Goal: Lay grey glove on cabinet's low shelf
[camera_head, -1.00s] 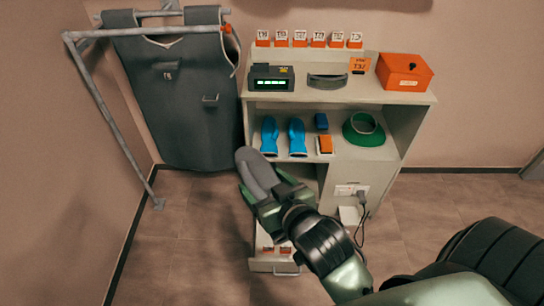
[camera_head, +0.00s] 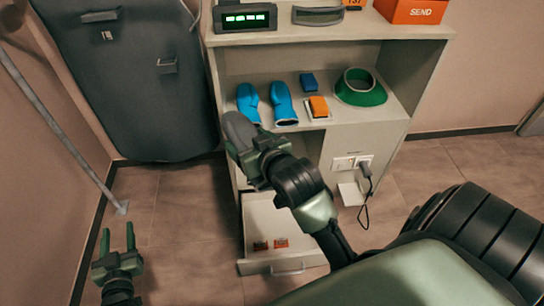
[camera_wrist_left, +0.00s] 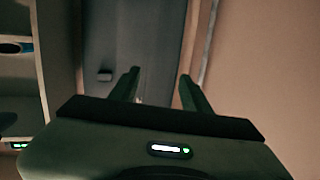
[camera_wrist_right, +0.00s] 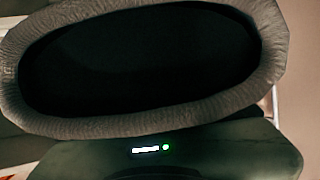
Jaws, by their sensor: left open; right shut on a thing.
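My right gripper (camera_head: 258,158) is shut on the grey glove (camera_head: 238,130) and holds it in front of the cabinet (camera_head: 222,100), just below and left of the blue gloves. In the right wrist view the glove's open cuff (camera_wrist_right: 265,60) fills most of the picture and hides the fingers. My left gripper (camera_head: 118,240) is open and empty at the lower left, over the floor; its two fingers (camera_wrist_left: 160,90) show apart in the left wrist view. The cabinet's low shelf is largely hidden behind my right gripper and the glove.
An open drawer (camera_head: 268,264) juts out below. A cord (camera_head: 365,200) hangs at right.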

